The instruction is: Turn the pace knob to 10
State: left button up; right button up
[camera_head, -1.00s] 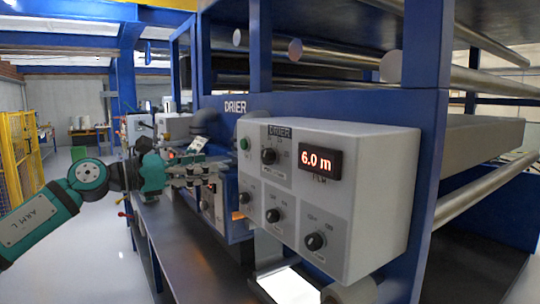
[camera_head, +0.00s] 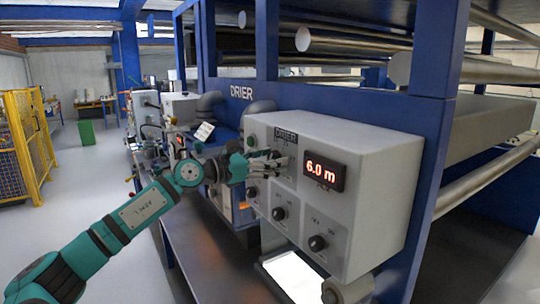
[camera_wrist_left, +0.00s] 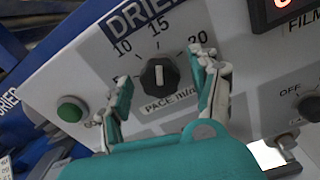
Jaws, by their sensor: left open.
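The pace knob (camera_wrist_left: 160,76) is black with a white pointer line, above a "PACE m/min" label on the grey drier panel. In the left wrist view its pointer aims about at the 15 mark; the 10 mark (camera_wrist_left: 121,46) is to the left. My left gripper (camera_head: 284,160) is open at the panel in the head view and hides the knob there. In the left wrist view its two fingers stand either side of the knob, apart from each other; I cannot tell whether they touch it. My right gripper is not in view.
A green button (camera_wrist_left: 71,109) lies left of the knob. The red display (camera_head: 324,171) reads 6.0 m. Lower knobs, one of them (camera_head: 317,243) at the bottom right, sit below on the same control box (camera_head: 375,200). A yellow fence (camera_head: 30,135) stands at far left.

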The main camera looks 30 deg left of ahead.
pick_arm(q)
jog(key=shift+c, duration=0.4)
jog(key=c, duration=1.1)
